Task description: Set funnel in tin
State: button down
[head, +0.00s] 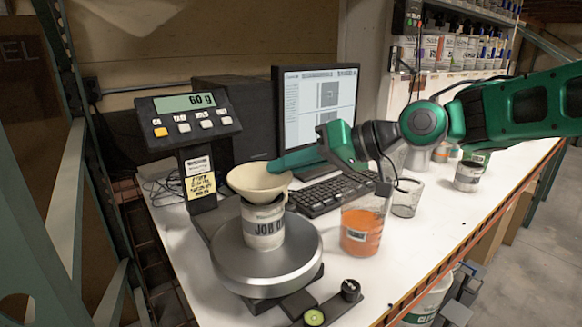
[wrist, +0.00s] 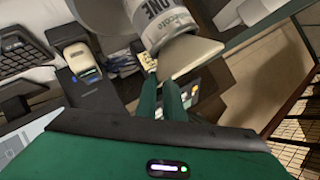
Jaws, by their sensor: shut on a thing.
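The cream funnel (head: 258,184) is directly over the mouth of the tin, its wide rim up and slightly tilted. Its spout is hidden, and I cannot tell whether it rests on the tin's rim. The tin (head: 264,228), a pale can lettered "JOB ONE", stands upright on the scale's round plate. My gripper (head: 279,166) reaches in from the right and is shut on the funnel's rim. In the wrist view, the green fingers (wrist: 163,88) meet the funnel's edge (wrist: 190,58), with the tin (wrist: 166,24) beside it.
The scale's plate (head: 250,268) is under the tin; its display (head: 184,103) reads 60 g. A beaker of orange liquid (head: 362,230) and an empty clear cup (head: 406,198) stand to the right. A keyboard (head: 335,194) and monitor (head: 322,105) are behind. A small black knob (head: 350,290) is in front.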

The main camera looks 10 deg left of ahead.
jog(key=shift+f, duration=0.3)
jog(key=c, duration=1.9)
grip_release()
jog(key=shift+o, duration=0.2)
jog(key=shift+r, duration=0.4)
jog(key=v, duration=1.2)
